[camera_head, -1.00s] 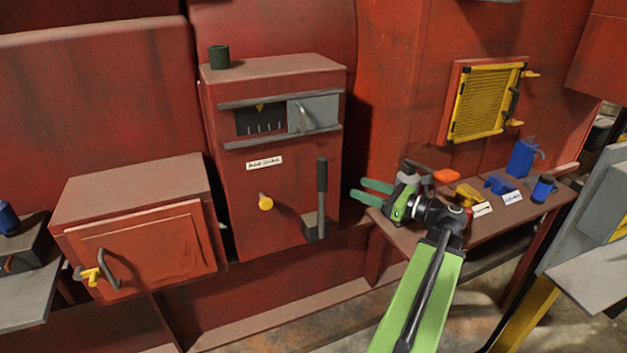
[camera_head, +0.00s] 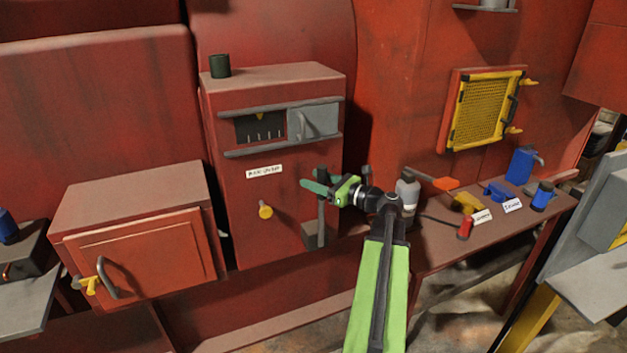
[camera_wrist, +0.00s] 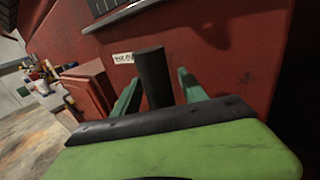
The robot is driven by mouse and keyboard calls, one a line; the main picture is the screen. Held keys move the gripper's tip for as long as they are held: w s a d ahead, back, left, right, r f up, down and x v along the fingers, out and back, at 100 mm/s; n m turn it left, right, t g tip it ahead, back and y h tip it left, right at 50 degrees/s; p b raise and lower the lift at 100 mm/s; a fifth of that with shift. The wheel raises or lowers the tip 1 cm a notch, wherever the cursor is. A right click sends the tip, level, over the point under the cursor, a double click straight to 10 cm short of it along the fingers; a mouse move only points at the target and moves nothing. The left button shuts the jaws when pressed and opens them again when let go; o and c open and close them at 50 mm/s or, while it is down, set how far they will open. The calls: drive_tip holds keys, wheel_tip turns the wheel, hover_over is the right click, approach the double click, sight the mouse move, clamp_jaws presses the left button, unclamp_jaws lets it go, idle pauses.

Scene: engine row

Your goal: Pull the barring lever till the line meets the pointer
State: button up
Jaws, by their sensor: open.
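The barring lever (camera_head: 321,214) stands upright from a slot at the lower right of the red cabinet. Its dark handle (camera_wrist: 154,78) shows in the wrist view between the two green fingers of my gripper (camera_wrist: 158,92), which are apart, one to each side. In the head view my gripper (camera_head: 318,187) is at the height of the lever's handle and partly hides it. I cannot tell whether a finger touches it. The window (camera_head: 261,126) on the cabinet's upper front shows a yellow pointer (camera_head: 260,115) above several pale marks.
A grey sliding cover (camera_head: 314,120) is beside the window. A yellow knob (camera_head: 265,209) sticks out left of the lever. A bench (camera_head: 440,248) with a grey bottle (camera_head: 407,188) and several tools is at the right. A red box (camera_head: 140,250) stands at the left.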

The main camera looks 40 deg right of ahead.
drive_tip(key=shift+w, duration=0.35)
drive_tip(key=shift+a, duration=0.1)
clamp_jaws()
idle(1.1)
